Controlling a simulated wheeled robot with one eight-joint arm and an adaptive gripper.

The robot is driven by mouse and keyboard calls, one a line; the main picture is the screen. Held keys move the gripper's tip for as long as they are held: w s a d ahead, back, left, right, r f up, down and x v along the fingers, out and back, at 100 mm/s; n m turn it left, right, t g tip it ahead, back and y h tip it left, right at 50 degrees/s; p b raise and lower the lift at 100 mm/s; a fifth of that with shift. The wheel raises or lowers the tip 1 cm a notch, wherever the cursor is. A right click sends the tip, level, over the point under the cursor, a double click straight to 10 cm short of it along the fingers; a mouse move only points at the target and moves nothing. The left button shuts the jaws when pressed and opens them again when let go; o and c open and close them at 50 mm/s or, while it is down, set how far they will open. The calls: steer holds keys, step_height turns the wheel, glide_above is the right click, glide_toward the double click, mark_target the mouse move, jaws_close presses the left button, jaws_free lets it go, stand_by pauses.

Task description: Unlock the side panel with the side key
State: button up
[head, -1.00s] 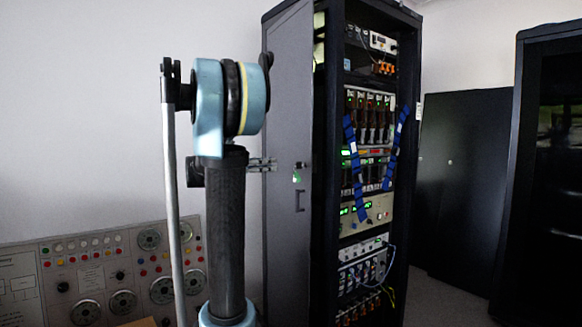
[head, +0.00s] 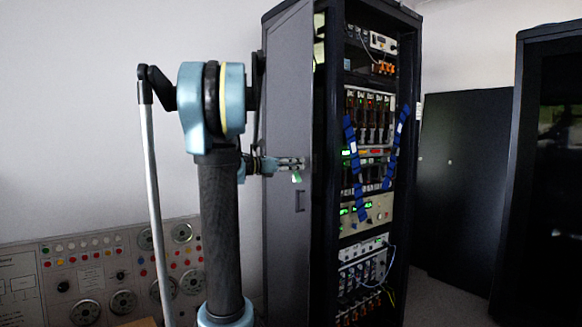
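The side panel (head: 284,240) is the grey side face of the tall rack in the middle of the head view. It has a recessed handle (head: 300,201). The side key, with a green tag (head: 296,178), is at the panel's lock above this handle. My gripper (head: 300,163) points right, with its fingertips in front of the key just above the green tag. The fingers hide the key's upper part and the lock. The fingers are too small to tell whether they are open or shut, or whether they touch the key.
The rack's open front shows lit instruments (head: 370,120) and blue straps (head: 352,160). A control panel with dials (head: 85,280) stands at the lower left. A dark panel (head: 463,185) and another dark cabinet (head: 545,160) stand at the right. Bare wall lies behind my arm.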

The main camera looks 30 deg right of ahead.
jaws_close()
